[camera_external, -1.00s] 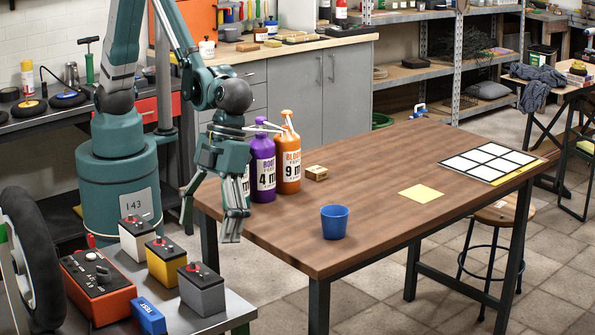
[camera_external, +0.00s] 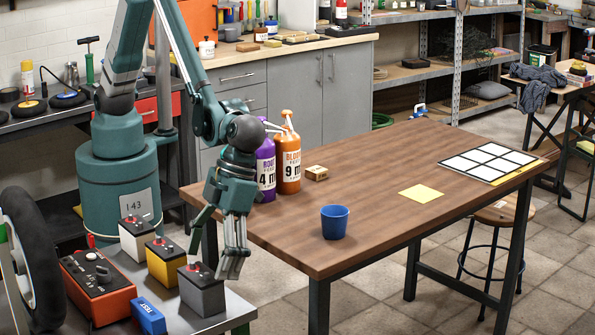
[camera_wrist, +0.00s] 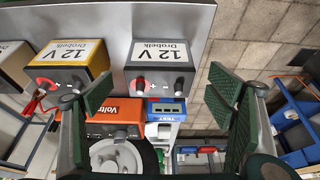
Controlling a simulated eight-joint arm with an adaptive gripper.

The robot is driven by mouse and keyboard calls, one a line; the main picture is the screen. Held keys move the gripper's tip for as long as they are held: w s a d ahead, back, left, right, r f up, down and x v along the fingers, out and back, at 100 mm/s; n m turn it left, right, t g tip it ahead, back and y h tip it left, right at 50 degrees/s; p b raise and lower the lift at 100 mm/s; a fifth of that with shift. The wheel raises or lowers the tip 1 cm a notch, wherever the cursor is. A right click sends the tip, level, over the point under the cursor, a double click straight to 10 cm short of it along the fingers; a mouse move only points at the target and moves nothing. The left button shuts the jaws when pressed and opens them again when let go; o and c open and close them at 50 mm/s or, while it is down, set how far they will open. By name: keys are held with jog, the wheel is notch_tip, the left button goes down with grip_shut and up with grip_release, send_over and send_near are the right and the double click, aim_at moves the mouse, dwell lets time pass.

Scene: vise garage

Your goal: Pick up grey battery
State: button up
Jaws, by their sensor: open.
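The grey battery (camera_external: 203,293) stands upright on the small table at the lower left, with red on its top. In the wrist view the grey battery (camera_wrist: 158,62) shows a white "12 V" label and two terminals, at upper middle. My gripper (camera_external: 217,252) is open and empty, just above and slightly right of the grey battery. In the wrist view its two green-padded fingers (camera_wrist: 160,105) are spread wide, with the battery beyond them. I cannot tell whether a finger touches the battery.
A yellow battery (camera_external: 165,262) stands close behind the grey one, and a white battery (camera_external: 137,238) behind that. A red-orange meter box (camera_external: 97,287) and a blue tester (camera_external: 148,318) sit to the left. The wooden table (camera_external: 330,265) with bottles is to the right.

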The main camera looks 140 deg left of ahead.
aim_at(200, 273)
jog(key=shift+x, duration=1.25)
jog(key=shift+b+x, duration=1.1)
jog(key=shift+x, duration=1.5)
jog(key=c, duration=1.6)
jog(key=shift+r, duration=0.15)
jog(key=shift+r+p, duration=1.25)
jog(key=shift+r, duration=3.65)
